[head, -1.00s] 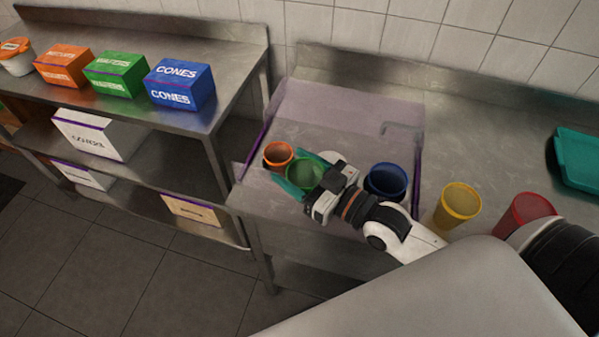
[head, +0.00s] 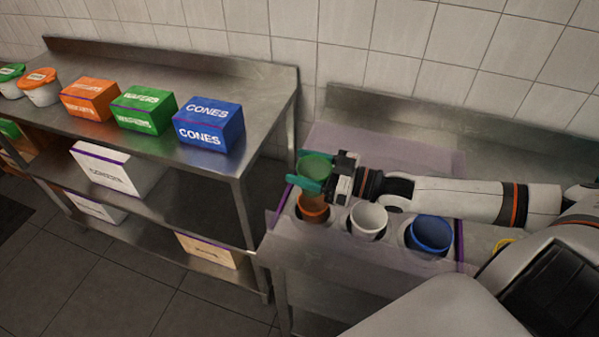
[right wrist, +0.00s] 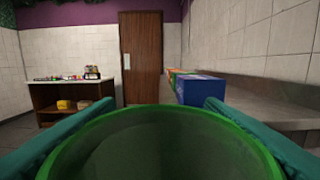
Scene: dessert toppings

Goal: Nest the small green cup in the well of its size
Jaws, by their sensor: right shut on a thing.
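The small green cup (head: 314,166) is in my right gripper (head: 310,170), whose teal fingers are shut on it from both sides. The gripper holds it up, near and just behind the orange cup (head: 313,212) in the head view. In the right wrist view the green cup's wide rim (right wrist: 160,122) fills the lower middle, between the two fingers. The orange, white (head: 368,219) and blue (head: 431,234) cups sit in a row in wells along the front of the counter. No empty well can be made out. My left gripper is not in view.
A yellow cup (head: 503,245) is mostly hidden behind my arm at the right. A clear purple-edged panel (head: 385,147) stands behind the row. A steel shelf at left holds orange, green and blue (head: 208,126) boxes. A gap separates shelf and counter.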

